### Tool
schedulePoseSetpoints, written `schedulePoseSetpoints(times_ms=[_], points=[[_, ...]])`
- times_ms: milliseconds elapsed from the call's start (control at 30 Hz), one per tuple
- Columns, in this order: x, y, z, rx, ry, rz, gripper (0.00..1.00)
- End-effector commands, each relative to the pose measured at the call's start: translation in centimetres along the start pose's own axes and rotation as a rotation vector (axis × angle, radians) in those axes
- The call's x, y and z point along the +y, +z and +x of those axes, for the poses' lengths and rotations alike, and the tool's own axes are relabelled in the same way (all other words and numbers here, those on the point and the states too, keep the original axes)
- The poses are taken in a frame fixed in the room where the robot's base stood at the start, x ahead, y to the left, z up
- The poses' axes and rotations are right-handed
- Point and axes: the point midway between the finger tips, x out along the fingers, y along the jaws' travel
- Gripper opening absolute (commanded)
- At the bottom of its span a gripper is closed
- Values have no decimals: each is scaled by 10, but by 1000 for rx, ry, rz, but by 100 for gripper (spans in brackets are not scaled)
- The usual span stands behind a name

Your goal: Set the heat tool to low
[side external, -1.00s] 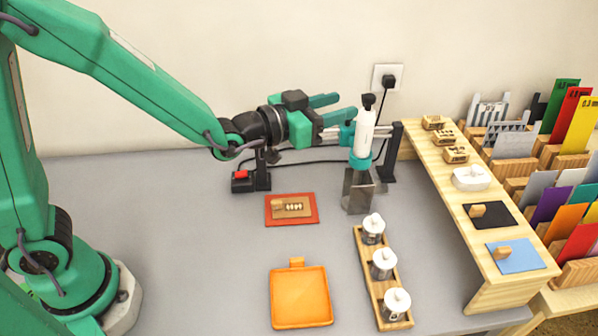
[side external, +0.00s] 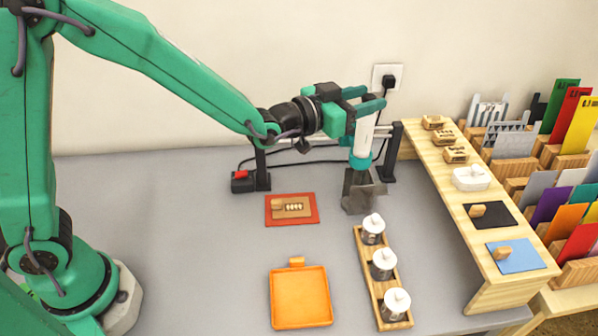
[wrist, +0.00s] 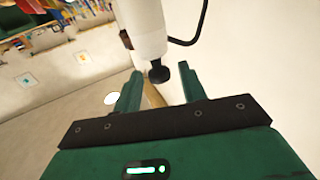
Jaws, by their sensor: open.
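The heat tool (side external: 363,140) stands upright at the back of the table, with a white body and a teal collar. In the side view its top is hidden behind my gripper (side external: 376,98). In the wrist view the heat tool's white body (wrist: 142,28) shows with a black knob (wrist: 158,72) on its end. My gripper (wrist: 161,76) is open, with one teal finger on each side of the knob. I see a gap beside the knob and cannot tell that either finger touches it. No low marking is readable.
A dark stand (side external: 391,152) and a black cable (side external: 315,161) are by the tool. A metal shield (side external: 357,195) is below it. An orange tray (side external: 300,300), a red mat (side external: 275,218) and a wooden rack of jars (side external: 362,250) are in front. A wooden shelf (side external: 450,195) stands right.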

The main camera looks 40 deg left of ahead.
Motion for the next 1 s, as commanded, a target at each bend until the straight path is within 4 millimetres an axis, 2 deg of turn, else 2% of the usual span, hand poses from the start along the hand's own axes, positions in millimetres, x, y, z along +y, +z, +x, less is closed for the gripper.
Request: schedulePoseSetpoints(times_ms=[200,567,767,1000], points=[[0,0,13,0,0,0,41],[0,0,16,0,0,0,41],[0,0,15,0,0,0,2],[0,3,15,-2,0,0,0]])
